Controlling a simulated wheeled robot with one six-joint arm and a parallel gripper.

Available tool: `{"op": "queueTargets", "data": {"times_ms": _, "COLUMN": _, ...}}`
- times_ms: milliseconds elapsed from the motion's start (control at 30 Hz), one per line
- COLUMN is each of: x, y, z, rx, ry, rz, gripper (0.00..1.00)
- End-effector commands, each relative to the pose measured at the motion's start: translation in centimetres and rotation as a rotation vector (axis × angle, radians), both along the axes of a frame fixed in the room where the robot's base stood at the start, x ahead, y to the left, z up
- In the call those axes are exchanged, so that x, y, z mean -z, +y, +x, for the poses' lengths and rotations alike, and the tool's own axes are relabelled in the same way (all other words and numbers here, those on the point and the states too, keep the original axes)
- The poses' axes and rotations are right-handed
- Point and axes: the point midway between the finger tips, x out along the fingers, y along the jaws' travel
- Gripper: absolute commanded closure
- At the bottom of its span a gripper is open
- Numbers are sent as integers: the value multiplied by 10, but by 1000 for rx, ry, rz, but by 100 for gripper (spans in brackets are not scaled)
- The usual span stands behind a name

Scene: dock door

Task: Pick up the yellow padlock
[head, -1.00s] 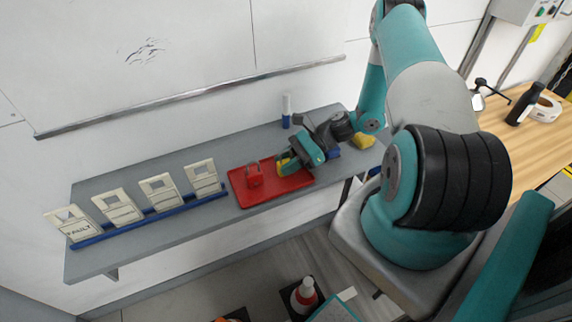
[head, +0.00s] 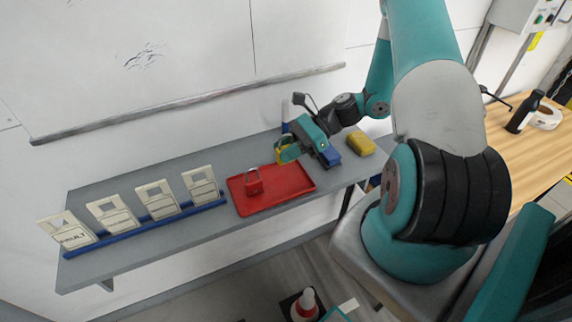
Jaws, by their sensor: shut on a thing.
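The yellow padlock (head: 279,155) is in my gripper (head: 286,151), which is shut on it. My gripper holds it above the back of the red tray (head: 300,193), and it looks clear of the tray. My gripper's fingers hide part of the padlock. A red padlock (head: 253,184) stands in the left part of the tray.
The grey shelf (head: 150,241) runs along the wall. Several cream tags (head: 156,200) stand in a blue rack at the left. A yellow block (head: 361,145) and a blue object (head: 329,157) lie right of the tray. A white-capped bottle (head: 286,110) stands behind my gripper.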

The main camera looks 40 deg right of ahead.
Motion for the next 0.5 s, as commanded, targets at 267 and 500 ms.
{"op": "queueTargets", "data": {"times_ms": 267, "x": -53, "y": 0, "z": 0, "rx": -1, "ry": -3, "rz": -3, "gripper": 100}}
{"op": "queueTargets", "data": {"times_ms": 500, "x": -95, "y": 0, "z": 0, "rx": -1, "ry": -4, "rz": -2, "gripper": 100}}
